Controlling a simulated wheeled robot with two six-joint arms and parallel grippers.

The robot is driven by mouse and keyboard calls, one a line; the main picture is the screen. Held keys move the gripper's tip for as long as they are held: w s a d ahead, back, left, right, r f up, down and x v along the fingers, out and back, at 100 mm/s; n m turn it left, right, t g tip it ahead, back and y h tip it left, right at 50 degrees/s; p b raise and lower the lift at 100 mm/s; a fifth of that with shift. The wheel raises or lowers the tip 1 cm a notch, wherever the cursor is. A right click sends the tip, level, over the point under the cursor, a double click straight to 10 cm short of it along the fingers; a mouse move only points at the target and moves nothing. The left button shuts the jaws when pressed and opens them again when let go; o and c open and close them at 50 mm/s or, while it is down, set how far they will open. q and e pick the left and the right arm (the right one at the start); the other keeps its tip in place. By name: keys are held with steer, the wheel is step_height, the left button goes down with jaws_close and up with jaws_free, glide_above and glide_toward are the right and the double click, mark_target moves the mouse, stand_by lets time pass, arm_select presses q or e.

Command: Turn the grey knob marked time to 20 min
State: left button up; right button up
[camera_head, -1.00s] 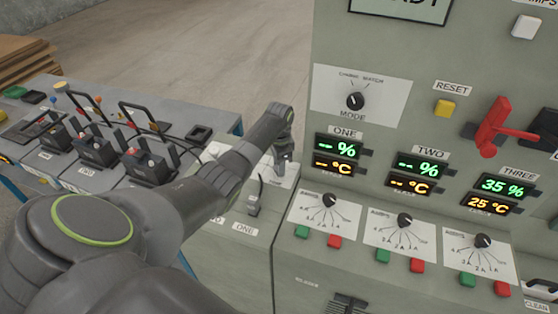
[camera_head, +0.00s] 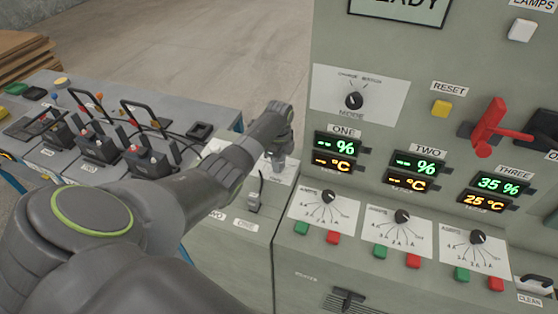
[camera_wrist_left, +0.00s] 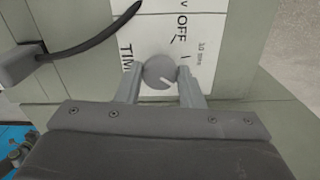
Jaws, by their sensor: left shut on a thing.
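The grey round knob (camera_wrist_left: 158,71) sits on a white plate (camera_wrist_left: 150,35) whose visible lettering reads "TIM", "OFF" and "10 min". A white pointer line shows on its face, but I cannot tell which mark it meets. My left gripper (camera_wrist_left: 160,73) is shut on the knob, one finger at each side. In the head view my left gripper (camera_head: 278,158) reaches down to the low cabinet top beside the tall panel, and the knob is hidden there. My right gripper is not in view.
A black lever switch (camera_head: 254,200) stands on the cabinet close to the gripper; its lever also shows in the left wrist view (camera_wrist_left: 100,35). The tall grey panel (camera_head: 420,60) rises at right. A bench with batteries (camera_head: 100,145) is at left.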

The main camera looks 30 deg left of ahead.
arm_select(q)
steer(key=shift+w+r+m, duration=0.1)
steer(key=shift+m, duration=0.3)
steer(key=o, duration=1)
step_height(320, 180, up, 17)
steer(key=shift+r, duration=0.2)
steer(key=shift+f, duration=0.1)
stand_by(0.4)
